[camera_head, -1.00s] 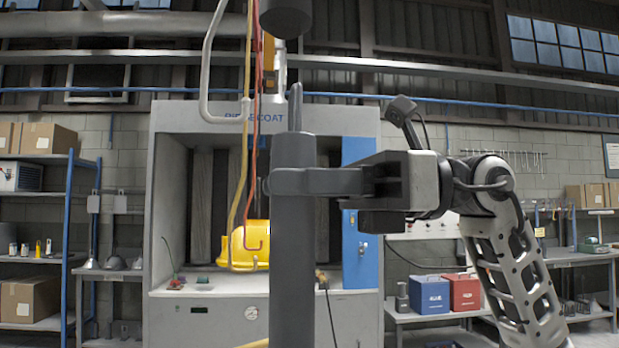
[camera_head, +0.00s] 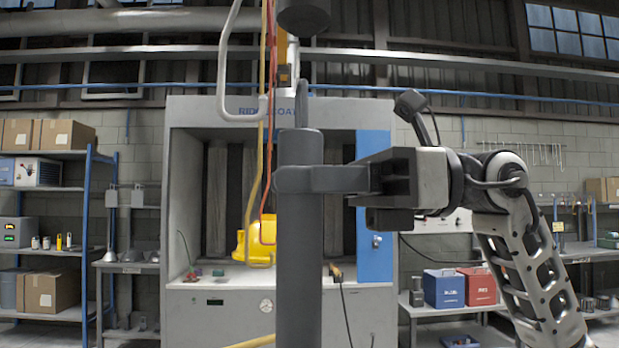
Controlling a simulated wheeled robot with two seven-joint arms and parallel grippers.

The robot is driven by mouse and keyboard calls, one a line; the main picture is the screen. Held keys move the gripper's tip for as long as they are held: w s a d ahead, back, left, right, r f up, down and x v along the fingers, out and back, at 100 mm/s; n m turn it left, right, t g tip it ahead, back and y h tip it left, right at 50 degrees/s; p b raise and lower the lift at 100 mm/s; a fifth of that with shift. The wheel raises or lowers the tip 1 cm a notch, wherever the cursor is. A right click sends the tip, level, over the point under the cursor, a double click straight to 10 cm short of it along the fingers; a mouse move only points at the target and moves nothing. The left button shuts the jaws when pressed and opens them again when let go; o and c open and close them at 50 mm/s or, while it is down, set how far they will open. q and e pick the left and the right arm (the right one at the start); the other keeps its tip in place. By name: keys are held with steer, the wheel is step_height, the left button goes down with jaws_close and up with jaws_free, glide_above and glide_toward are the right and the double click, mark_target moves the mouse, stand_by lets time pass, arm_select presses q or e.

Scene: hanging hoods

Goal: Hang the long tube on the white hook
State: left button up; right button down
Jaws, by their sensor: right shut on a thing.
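The long tube (camera_head: 299,240) is a dark grey upright cylinder in the middle of the head view, with a thin rod (camera_head: 301,103) rising from its top. My right gripper (camera_head: 300,180) is shut around its upper part. The tube's lower end is out of view. The white hook (camera_head: 224,62) is a thick, pale J-shaped bar hanging from above, just left of the tube's top. Its upturned end lies close to the rod in the picture, and I cannot tell the depth between them. My left gripper is not in view.
A yellow hood (camera_head: 263,242) hangs behind, left of the tube, near yellow and red lines with hooks. A dark cylinder (camera_head: 303,15) is overhead. A grey booth (camera_head: 183,220) stands behind. Shelves (camera_head: 50,153) are at left, with a blue box (camera_head: 443,289) at right.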

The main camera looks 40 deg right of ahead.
mark_target(278, 210)
steer(key=shift+p+x, duration=0.55)
steer(key=shift+x, duration=0.45)
steer(key=shift+w, duration=0.15)
steer(key=shift+r, duration=0.1)
steer(key=p+x, duration=0.2)
steer(key=x, duration=0.1)
steer(key=shift+w+d, duration=0.1)
steer(key=shift+w, duration=0.05)
steer(key=shift+f+b, duration=1.3)
steer(key=shift+f, duration=0.1)
stand_by(0.5)
